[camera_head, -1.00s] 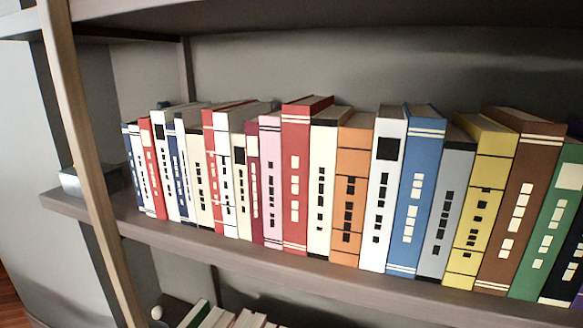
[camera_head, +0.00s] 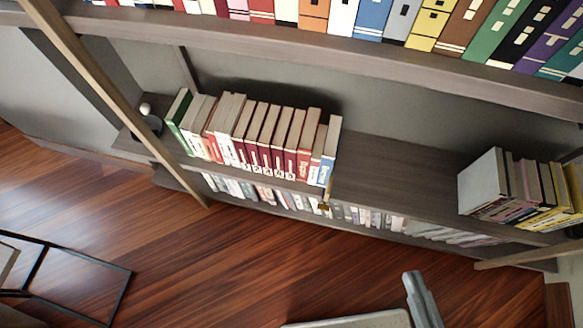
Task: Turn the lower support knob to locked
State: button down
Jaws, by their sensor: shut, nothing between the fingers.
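A small brass-coloured fitting (camera_head: 323,207) sits at the front edge of the lower shelf, just below the right end of a row of books. It may be the lower support knob, but it is too small to tell its shape or whether it is locked. The lower shelf board (camera_head: 385,175) runs across the middle of the view. My gripper cannot be made out; only grey and white parts, which look like my own body, show at the bottom edge.
Upright books (camera_head: 260,135) fill the left part of the lower shelf, and more books (camera_head: 520,185) stand at its right end. A slanted wooden post (camera_head: 120,110) crosses the left side. A black metal frame (camera_head: 75,265) stands at lower left. The wooden floor (camera_head: 230,265) between is clear.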

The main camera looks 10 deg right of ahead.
aim_at(323, 206)
jog(key=k+j+z, duration=0.1)
jog(key=k+j, duration=0.5)
jog(key=k, duration=0.2)
jog(key=z, duration=0.05)
